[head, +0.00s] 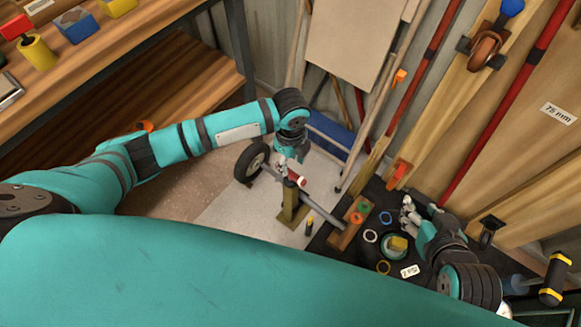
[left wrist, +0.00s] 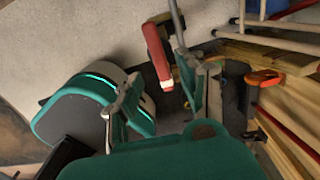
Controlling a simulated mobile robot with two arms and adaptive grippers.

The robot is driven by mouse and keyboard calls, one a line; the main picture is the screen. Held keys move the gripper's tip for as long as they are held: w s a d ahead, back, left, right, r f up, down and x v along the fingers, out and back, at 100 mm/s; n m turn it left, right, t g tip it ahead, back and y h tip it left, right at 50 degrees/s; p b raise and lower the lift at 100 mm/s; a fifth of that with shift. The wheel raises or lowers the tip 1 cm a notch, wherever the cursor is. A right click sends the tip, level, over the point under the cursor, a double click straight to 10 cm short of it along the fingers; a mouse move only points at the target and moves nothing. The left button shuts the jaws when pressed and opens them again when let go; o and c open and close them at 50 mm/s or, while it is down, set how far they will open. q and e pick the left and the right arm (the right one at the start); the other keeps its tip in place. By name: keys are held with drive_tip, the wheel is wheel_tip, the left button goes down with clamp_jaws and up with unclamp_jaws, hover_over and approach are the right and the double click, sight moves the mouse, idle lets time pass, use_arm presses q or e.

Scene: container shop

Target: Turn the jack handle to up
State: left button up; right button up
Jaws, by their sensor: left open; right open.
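The jack handle has a red grip (head: 297,178), beside the top of a short olive post (head: 289,205) on the floor. A grey bar (head: 320,213) runs from there down to the right. My left gripper (head: 286,163) is open just above the red grip. In the left wrist view the red grip (left wrist: 157,52) shows between or just beyond the two open fingers (left wrist: 160,75); I cannot tell whether they touch it. My right gripper (head: 408,211) is open and empty over the dark surface at the right.
A black wheel (head: 251,161) stands left of the post. The dark surface (head: 367,258) holds coloured rings and a yellow piece (head: 397,244). Wooden boards and red poles (head: 425,65) lean at the right. A wooden bench (head: 110,60) fills the upper left. Pale floor (head: 235,205) is clear.

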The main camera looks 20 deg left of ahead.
sight(291, 172)
use_arm(q)
wheel_tip(291, 172, up, 7)
idle(0.3)
idle(0.4)
